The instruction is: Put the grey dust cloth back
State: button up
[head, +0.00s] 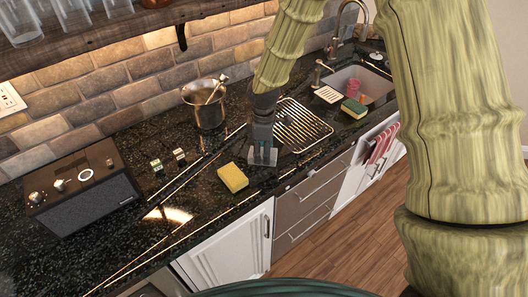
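I cannot make out a grey dust cloth anywhere in the head view. My gripper (262,155) points down low over the dark speckled counter (205,213), just behind and right of a yellow sponge (233,177). The gripper is small and grey in this view, and I cannot tell whether its fingers are apart or closed. No cloth can be told apart between or under its fingers. My arm hides part of the counter and wall behind it.
A wire rack (302,125) lies right of my gripper, before the sink (376,84). A green-and-yellow sponge (353,108) is at the sink's edge. A pot (207,107) stands behind left; a radio (85,187) is far left. A red striped towel (381,143) hangs in front.

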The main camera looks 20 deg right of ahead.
jog(key=shift+f+p, duration=0.35)
jog(key=shift+f, duration=0.6)
jog(key=o, duration=0.9)
notch_tip(320, 180, up, 12)
jog(key=b, duration=0.4)
